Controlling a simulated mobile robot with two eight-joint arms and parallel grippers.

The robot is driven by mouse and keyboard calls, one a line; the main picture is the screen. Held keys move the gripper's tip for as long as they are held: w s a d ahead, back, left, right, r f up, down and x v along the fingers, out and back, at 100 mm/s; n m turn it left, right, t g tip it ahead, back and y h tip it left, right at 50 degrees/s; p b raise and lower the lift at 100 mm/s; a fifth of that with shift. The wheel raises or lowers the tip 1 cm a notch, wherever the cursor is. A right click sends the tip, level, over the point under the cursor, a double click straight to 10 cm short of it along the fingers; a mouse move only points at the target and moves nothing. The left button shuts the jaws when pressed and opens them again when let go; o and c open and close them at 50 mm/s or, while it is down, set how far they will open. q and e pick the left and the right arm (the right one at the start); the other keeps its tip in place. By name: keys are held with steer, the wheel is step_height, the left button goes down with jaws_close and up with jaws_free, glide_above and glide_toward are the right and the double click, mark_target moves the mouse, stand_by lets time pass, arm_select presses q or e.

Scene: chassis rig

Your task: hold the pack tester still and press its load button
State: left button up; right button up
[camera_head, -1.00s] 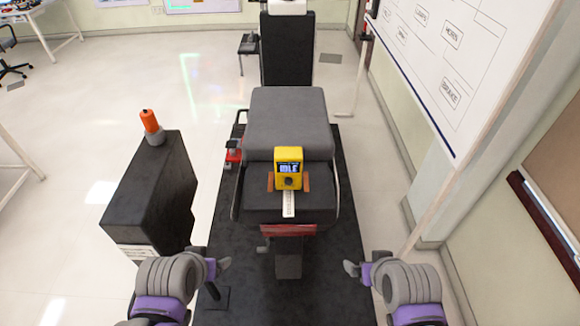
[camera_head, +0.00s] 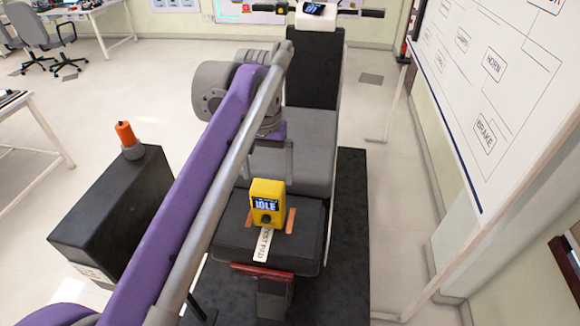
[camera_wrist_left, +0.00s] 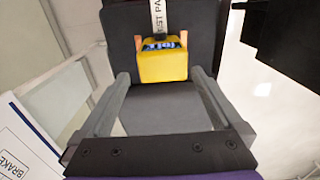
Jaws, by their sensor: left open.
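The yellow pack tester (camera_head: 267,204) stands on the rear part of the dark seat, with its screen reading IDLE and a dark round button below the screen. Orange-brown blocks flank it on both sides. My left gripper (camera_head: 268,166) is open and empty, just beyond the tester and above the seat; its arm crosses the head view from the lower left. In the left wrist view the tester (camera_wrist_left: 162,64) shows ahead, between and beyond the two open fingers (camera_wrist_left: 162,82). Whether a finger touches it I cannot tell. My right gripper is not in view.
A white TEST PAD strip (camera_head: 263,245) runs from the tester to the seat's rear edge. A black cabinet (camera_head: 110,215) with an orange-topped object (camera_head: 127,138) stands at left. A whiteboard (camera_head: 480,100) stands at right. The dark floor mat (camera_head: 345,240) is clear beside the seat.

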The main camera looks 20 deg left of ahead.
mark_target(267, 204)
arm_select(q)
steer(key=shift+s+a+f, duration=0.1)
steer(key=shift+f, duration=0.25)
step_height(267, 204, down, 10)
steer(key=shift+s+r+b, duration=0.1)
steer(key=shift+s+b, duration=0.05)
steer(key=shift+b, duration=0.2)
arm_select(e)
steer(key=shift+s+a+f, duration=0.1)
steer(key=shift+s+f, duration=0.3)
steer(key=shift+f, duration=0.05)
arm_select(q)
steer(key=shift+a, duration=0.1)
steer(key=c, duration=1.3)
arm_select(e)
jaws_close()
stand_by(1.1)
